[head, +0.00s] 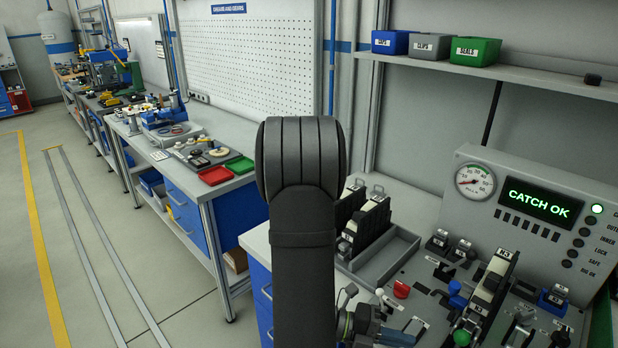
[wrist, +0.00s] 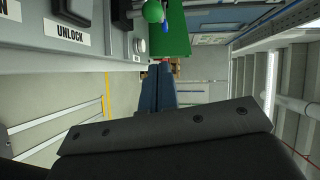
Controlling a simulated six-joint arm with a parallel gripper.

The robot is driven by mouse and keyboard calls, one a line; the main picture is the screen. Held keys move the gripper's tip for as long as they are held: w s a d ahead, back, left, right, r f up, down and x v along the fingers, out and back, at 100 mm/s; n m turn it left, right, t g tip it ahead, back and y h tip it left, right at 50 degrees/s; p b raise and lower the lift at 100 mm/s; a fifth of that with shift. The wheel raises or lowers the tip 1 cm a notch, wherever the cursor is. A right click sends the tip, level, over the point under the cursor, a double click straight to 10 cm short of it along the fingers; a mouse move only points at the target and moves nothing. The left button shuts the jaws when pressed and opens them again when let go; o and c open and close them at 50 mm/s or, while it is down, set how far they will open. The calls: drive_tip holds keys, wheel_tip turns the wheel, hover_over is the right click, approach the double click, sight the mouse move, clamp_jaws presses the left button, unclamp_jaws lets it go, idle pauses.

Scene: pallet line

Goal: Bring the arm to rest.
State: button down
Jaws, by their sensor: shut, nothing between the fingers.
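My gripper (wrist: 163,76) shows in the wrist view as two dark blue fingers, side by side with no gap. They are shut and hold nothing. The fingers appear clear of the bench parts, with floor behind them. A round green light is lit beside the display.
Three bins, including a green one (head: 475,51), sit on a shelf above. A green knob (wrist: 153,12) and an UNLOCK label show in the wrist view. The left floor is clear.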

drive_tip(key=d, duration=0.3)
drive_tip(key=d+f, duration=0.1)
drive_tip(key=d, duration=0.5)
drive_tip(key=shift+w+d+f, duration=0.2)
drive_tip(key=shift+d+f, duration=0.1)
drive_tip(key=s+a+r, duration=0.1)
drive_tip(key=a, duration=0.7)
drive_tip(key=s+a+r, duration=0.1)
drive_tip(key=s+a, duration=0.1)
drive_tip(key=a, duration=0.6)
drive_tip(key=shift+s, duration=0.3)
drive_tip(key=shift+a, duration=0.1)
